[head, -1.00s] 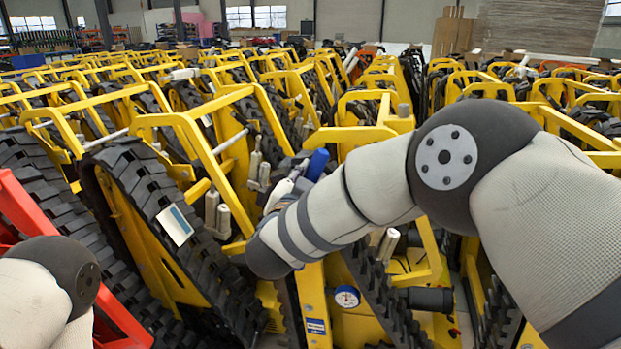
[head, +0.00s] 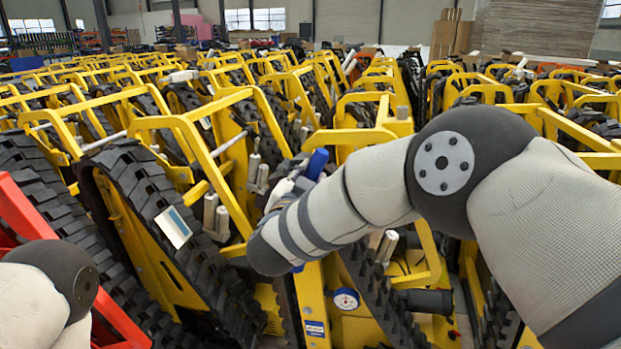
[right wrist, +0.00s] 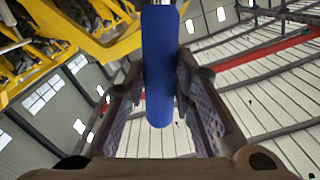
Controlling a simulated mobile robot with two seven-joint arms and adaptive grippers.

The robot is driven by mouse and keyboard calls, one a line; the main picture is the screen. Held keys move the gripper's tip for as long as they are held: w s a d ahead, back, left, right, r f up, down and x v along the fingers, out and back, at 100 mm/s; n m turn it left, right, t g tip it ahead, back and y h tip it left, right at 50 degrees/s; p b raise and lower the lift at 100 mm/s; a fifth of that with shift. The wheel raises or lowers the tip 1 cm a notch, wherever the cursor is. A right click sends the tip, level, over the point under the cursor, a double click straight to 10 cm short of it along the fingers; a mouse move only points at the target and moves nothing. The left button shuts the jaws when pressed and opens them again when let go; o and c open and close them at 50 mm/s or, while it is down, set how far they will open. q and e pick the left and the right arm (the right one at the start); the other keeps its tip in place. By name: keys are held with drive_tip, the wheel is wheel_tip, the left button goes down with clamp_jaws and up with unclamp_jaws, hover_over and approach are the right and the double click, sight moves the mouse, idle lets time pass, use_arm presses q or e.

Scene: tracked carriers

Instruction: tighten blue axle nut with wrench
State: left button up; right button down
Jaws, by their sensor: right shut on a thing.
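A blue handle (right wrist: 158,65) stands between the two fingers of my right gripper (right wrist: 161,80) in the right wrist view. A bit of bright metal shaft shows at its top. I take it for the wrench; its working end is out of sight. In the head view the blue handle (head: 316,164) shows just beyond my right wrist, and my arm hides most of the gripper. A small blue patch (head: 298,268) shows under my wrist; I cannot tell if it is the axle nut. My left gripper is not in view; only part of that arm shows at lower left.
Yellow tracked carriers (head: 160,265) with black rubber tracks stand in tight rows. A round gauge (head: 346,299) and a black cylinder (head: 425,301) sit on the nearest one. A red frame (head: 25,210) is at the left. Little free room shows between machines.

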drive_tip(key=c, duration=2.2)
unclamp_jaws()
clamp_jaws()
drive_tip(key=shift+s+d+f+m, duration=0.1)
drive_tip(key=shift+s+d+m, duration=0.05)
drive_tip(key=shift+d+m, duration=0.3)
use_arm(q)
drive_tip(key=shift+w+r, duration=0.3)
use_arm(e)
drive_tip(key=shift+d+f, duration=0.2)
drive_tip(key=shift+d, duration=0.05)
use_arm(q)
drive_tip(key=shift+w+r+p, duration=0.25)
drive_tip(key=shift+p, duration=0.15)
use_arm(e)
drive_tip(key=shift+s+d+f+m, duration=0.25)
drive_tip(key=shift+d+f+m, duration=0.15)
drive_tip(key=shift+d+m, duration=0.25)
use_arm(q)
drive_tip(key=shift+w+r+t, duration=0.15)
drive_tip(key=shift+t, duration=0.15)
use_arm(e)
drive_tip(key=shift+s+d+f+m, duration=0.2)
drive_tip(key=shift+d+f+m, duration=0.25)
drive_tip(key=shift+d+m, duration=0.15)
